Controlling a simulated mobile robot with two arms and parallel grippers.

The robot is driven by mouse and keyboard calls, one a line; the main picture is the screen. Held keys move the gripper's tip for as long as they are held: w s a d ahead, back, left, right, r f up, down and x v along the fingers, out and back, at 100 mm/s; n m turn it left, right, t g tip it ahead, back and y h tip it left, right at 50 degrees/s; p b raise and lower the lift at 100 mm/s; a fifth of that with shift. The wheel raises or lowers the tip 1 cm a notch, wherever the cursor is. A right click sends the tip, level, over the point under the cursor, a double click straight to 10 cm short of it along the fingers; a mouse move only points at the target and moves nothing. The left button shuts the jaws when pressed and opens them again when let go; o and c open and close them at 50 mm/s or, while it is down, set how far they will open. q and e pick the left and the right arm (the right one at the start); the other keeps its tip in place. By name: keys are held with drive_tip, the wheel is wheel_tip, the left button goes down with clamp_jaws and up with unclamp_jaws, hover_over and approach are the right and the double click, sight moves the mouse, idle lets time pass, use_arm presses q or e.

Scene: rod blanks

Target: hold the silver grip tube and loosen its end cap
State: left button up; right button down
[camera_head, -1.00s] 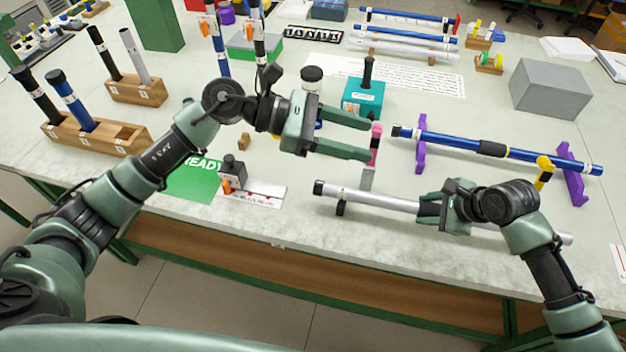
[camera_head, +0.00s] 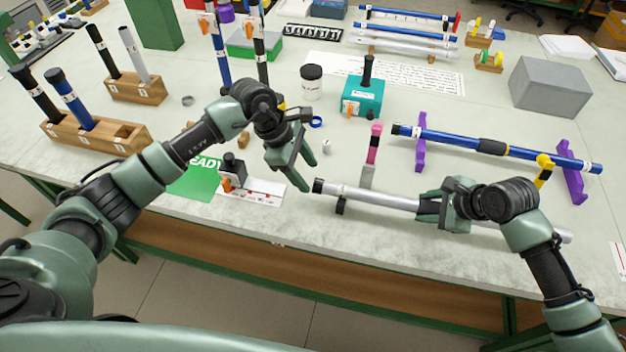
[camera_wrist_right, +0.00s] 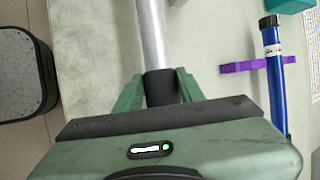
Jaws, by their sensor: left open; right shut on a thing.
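The silver grip tube (camera_head: 372,199) lies across the front of the table in the head view. Its black end cap (camera_head: 318,187) is at its left end. My right gripper (camera_head: 428,208) is shut on the tube; in the right wrist view the fingers (camera_wrist_right: 160,88) close around a black band on it. My left gripper (camera_head: 307,177) is open and empty, its fingers slanting down just left of and above the end cap, apparently apart from it.
A pink-topped stand (camera_head: 374,150) rises behind the tube. A blue tube (camera_head: 450,139) rests on purple supports (camera_head: 421,142) farther back.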

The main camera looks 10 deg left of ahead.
sight(318, 186)
use_arm(q)
drive_tip(key=shift+x, duration=2.15)
clamp_jaws()
drive_tip(key=shift+w+g, duration=0.1)
drive_tip(key=shift+g, duration=0.2)
drive_tip(key=shift+w+n+g, duration=0.25)
drive_tip(key=shift+n+g, duration=0.05)
drive_tip(key=shift+g, duration=0.8)
drive_tip(key=shift+w+n+g, duration=0.15)
drive_tip(key=shift+n+g, duration=0.15)
drive_tip(key=shift+g, duration=1)
